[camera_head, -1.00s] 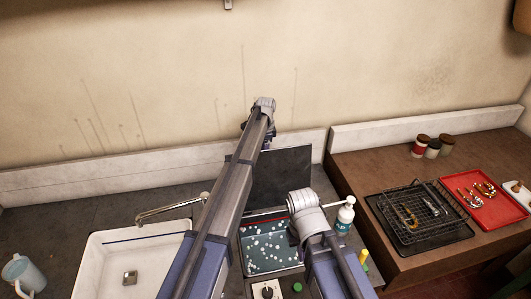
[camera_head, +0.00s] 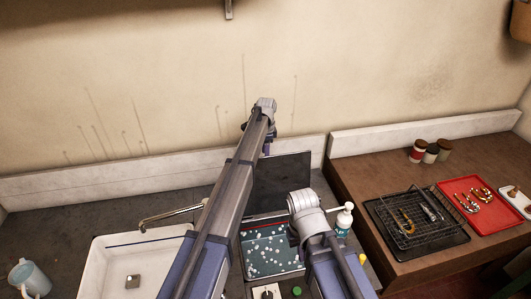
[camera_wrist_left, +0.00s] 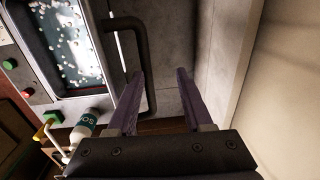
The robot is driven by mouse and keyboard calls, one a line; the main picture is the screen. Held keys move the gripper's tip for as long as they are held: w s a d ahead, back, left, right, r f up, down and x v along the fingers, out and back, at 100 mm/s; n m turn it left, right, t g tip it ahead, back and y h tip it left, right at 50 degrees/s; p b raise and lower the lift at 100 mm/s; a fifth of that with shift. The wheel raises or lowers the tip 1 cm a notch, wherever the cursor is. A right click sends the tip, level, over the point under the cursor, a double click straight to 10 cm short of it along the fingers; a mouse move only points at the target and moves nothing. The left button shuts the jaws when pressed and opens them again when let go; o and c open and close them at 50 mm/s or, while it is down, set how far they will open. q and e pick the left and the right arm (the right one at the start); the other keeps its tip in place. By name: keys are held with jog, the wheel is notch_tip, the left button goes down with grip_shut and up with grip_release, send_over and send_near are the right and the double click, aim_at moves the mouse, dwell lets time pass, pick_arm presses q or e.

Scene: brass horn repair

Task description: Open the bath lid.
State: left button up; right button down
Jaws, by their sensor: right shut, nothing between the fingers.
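The bath (camera_head: 273,263) is an open basin of bluish liquid dotted with white bubbles; it also shows in the left wrist view (camera_wrist_left: 70,45). Its dark lid (camera_head: 291,180) stands raised, close to upright, at the back of the bath. A black bar handle (camera_wrist_left: 150,62) shows in the left wrist view. My left gripper (camera_wrist_left: 160,75) is open and empty, its left finger overlapping the handle's loop in the picture; contact cannot be told. In the head view my left arm hides part of the lid. My right gripper (camera_head: 293,236) is shut over the bath's right side, mostly hidden by its wrist.
A white sink (camera_head: 105,262) with a faucet (camera_head: 170,213) is on the left, beside a pale blue jug (camera_head: 30,278). A soap bottle (camera_head: 343,226) stands right of the bath. The wooden counter holds a wire rack (camera_head: 412,215), red tray (camera_head: 482,203) and jars (camera_head: 430,152).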

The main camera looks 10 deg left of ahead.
pick_arm(q)
jog(key=r+p, duration=0.1)
jog(key=r, duration=0.1)
jog(key=r+p, duration=0.2)
jog(key=shift+s+r, duration=0.2)
jog(key=shift+r, duration=0.05)
pick_arm(e)
notch_tip(320, 180, up, 4)
jog(key=shift+r, duration=0.25)
